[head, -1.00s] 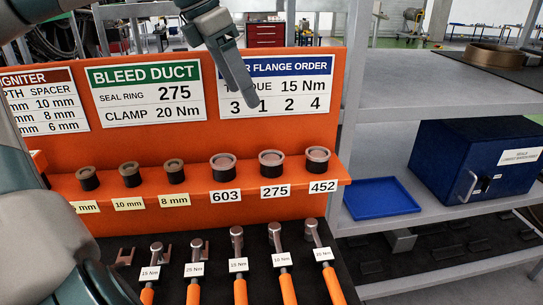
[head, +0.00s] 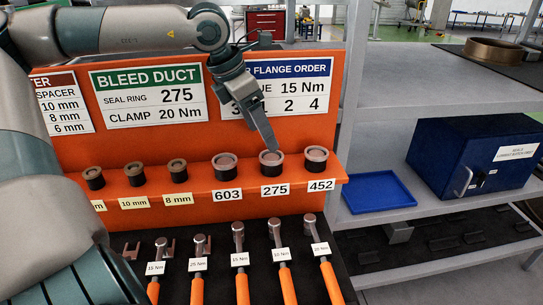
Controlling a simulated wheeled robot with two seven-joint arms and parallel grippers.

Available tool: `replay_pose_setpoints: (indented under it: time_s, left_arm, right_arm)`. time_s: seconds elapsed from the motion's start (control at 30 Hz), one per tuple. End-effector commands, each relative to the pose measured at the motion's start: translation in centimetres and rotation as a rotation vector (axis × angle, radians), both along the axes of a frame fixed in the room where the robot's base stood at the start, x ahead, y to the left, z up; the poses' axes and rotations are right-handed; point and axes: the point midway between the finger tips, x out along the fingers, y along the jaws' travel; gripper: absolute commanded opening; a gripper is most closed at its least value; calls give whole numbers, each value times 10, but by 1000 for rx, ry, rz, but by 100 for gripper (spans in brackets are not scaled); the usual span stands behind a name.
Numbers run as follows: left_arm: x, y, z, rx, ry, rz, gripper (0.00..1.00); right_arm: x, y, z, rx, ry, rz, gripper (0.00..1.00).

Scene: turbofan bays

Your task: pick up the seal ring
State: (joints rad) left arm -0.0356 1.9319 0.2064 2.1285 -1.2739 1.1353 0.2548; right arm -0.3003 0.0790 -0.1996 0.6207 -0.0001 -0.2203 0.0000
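Three seal rings stand on the orange shelf. The ring behind label 603 (head: 225,165) is left, the one behind label 275 (head: 271,166) is in the middle, and the one behind label 452 (head: 316,160) is right. The bleed duct sign (head: 150,93) reads seal ring 275. My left gripper (head: 270,145) points down, its tip at the upper back rim of the 275 ring. I see it edge-on, so its opening and any contact are unclear. My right gripper is not in view.
Smaller spacers (head: 135,174) stand left of the rings. Torque wrenches (head: 240,262) lie in front, below the shelf. An empty blue tray (head: 381,191) and a blue box (head: 470,160) are on the grey rack at right. The orange back panel rises behind the rings.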

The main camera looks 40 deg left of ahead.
Motion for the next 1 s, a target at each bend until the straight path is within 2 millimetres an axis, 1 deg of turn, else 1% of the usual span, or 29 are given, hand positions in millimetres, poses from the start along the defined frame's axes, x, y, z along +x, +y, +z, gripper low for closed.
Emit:
replay_pose_setpoints:
  time_s: [0.13, 0.27, 0.57, 0.7, 0.8, 1.0]
  left_arm:
    - [0, 0, 0, 0, 0, 0, 69]
    - [1, -1, -3, 1, 2, 0, 69]
    - [4, -11, -28, -1, 5, -1, 69]
    - [9, -11, -40, 0, 3, 0, 69]
    - [10, -12, -46, 0, 3, 0, 69]
    - [12, -13, -49, 0, -1, -1, 69]
  right_arm:
    - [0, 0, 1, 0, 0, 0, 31]
    - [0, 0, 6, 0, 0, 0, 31]
    - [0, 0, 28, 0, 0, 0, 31]
    - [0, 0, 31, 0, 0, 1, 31]
    - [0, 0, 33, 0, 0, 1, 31]
    - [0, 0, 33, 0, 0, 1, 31]
